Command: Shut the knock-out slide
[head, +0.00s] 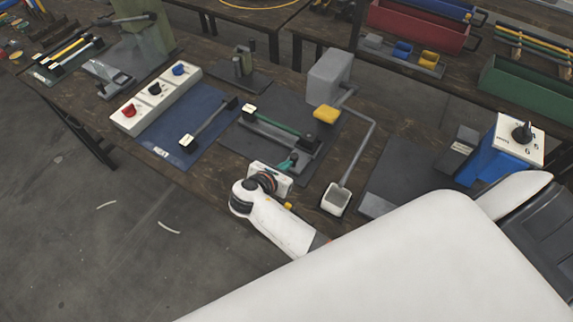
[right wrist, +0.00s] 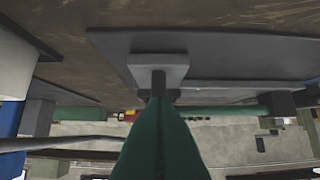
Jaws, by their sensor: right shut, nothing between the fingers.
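On a dark plate (head: 238,133) in the middle of the bench is a low fixture with a green bar (head: 272,125) and a grey rail beside it. I take this to be the knock-out slide; no readable label confirms it. In the right wrist view, a grey block (right wrist: 140,68) with a short dark post sits at the rail's end. My right gripper (head: 291,160) is shut and empty, its green fingers at the right, near end of the fixture. In the wrist view its tips (right wrist: 158,97) are at the dark post; I cannot tell whether they touch. My left gripper is not in view.
A grey box with a yellow pad (head: 326,114) and a bent rod leading to a small white-rimmed cup (head: 336,199) stand just right of my gripper. A blue mat (head: 180,125) with a dark bar and a button box (head: 155,92) lie left. A blue knob box (head: 486,160) stands right.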

